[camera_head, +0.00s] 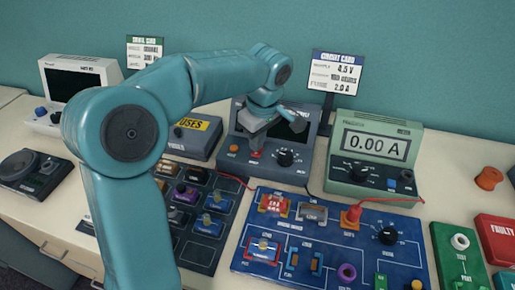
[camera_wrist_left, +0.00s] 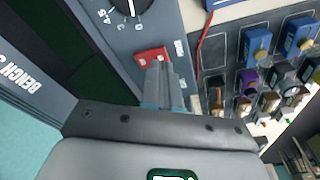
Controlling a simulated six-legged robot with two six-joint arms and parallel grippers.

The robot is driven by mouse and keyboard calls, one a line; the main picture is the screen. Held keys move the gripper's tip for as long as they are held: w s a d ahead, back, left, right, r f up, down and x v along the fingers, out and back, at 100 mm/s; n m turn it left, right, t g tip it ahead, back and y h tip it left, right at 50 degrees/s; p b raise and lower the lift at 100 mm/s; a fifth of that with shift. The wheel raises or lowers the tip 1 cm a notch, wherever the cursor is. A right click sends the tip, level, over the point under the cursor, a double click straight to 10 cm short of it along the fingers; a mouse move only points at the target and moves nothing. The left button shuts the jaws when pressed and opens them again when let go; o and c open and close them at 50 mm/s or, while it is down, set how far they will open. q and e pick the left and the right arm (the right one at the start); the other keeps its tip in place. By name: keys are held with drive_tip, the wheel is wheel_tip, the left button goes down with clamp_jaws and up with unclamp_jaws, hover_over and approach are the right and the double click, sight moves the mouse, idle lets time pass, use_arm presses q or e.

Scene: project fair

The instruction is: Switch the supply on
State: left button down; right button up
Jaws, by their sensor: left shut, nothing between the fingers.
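The bench supply (camera_head: 309,160) is a dark blue-grey box at the back of the table, with a black dial (camera_head: 285,157) and an unlit dark screen. Its red rocker switch (camera_head: 255,154) is on the front, left of the dial. In the left wrist view the red switch (camera_wrist_left: 152,54) lies just beyond my fingertips. My left gripper (camera_head: 257,146) is shut and empty, pointing down at the switch. In the left wrist view the shut fingers (camera_wrist_left: 158,70) overlap the switch's edge; I cannot tell if they touch it. My right gripper is not in view.
A green meter (camera_head: 351,176) right of the supply reads 0.00 A. A blue circuit board (camera_head: 325,232) with a red lead lies in front, beside a dark parts tray (camera_head: 200,250). A FUSES box (camera_head: 191,140) stands left of the supply. A circuit card (camera_head: 336,72) stands behind.

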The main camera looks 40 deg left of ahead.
use_arm(q)
drive_tip(key=shift+f+b, duration=0.65)
drive_tip(key=shift+f, duration=0.2)
idle(0.6)
drive_tip(key=shift+r, duration=0.1)
wheel_tip(320, 180, up, 7)
drive_tip(key=p, duration=0.6)
idle(0.4)
drive_tip(key=shift+s, duration=0.15)
